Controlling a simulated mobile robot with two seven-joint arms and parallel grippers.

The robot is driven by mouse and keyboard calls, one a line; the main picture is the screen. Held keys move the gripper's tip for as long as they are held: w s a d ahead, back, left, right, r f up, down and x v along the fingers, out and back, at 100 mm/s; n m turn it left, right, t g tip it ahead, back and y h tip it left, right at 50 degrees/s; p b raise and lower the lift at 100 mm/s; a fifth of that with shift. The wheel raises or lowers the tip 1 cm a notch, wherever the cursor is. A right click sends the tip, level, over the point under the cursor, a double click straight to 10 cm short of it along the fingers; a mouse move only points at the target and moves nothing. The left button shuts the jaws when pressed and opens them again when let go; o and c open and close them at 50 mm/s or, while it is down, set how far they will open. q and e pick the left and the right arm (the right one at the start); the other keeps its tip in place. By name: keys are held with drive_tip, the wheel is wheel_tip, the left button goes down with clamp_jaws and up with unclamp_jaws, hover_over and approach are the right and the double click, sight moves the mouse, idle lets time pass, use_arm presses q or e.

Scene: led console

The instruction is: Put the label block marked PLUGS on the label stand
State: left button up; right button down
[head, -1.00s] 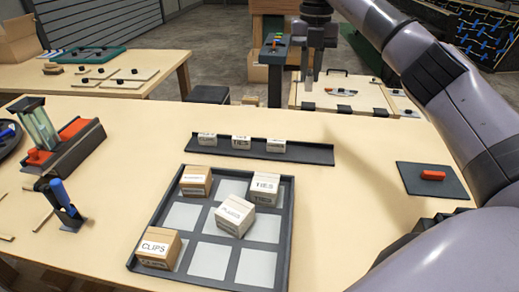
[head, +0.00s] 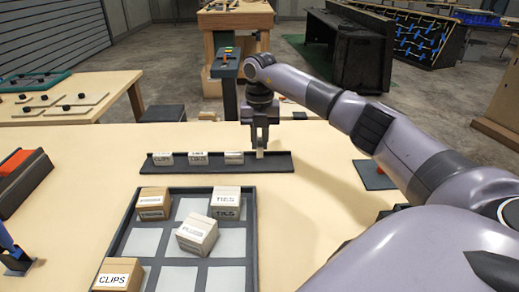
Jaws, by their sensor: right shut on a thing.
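A long dark rail, which I take to be the label stand (head: 215,169), lies across the far part of the table. Small white label blocks stand along it: a left one (head: 165,158), a middle one (head: 198,158) and a right one (head: 233,158); their lettering is too small to read surely. My right gripper (head: 260,149) points down at the rail's right end, shut on a small pale block (head: 260,154). Its marking is hidden, and I cannot tell whether it touches the rail.
A dark tray (head: 251,240) in front holds cardboard boxes, including a CLIPS box (head: 118,274), a TIES box (head: 225,203) and a tilted box (head: 197,235). My right arm covers the table's right side, partly hiding a dark pad (head: 372,175).

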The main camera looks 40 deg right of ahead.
sight(260, 143)
drive_tip(key=shift+f, duration=1.65)
drive_tip(key=shift+f, duration=0.2)
drive_tip(key=c, duration=1.1)
unclamp_jaws()
drive_tip(key=shift+r, duration=0.15)
wheel_tip(260, 143, up, 12)
drive_tip(key=shift+r, duration=0.1)
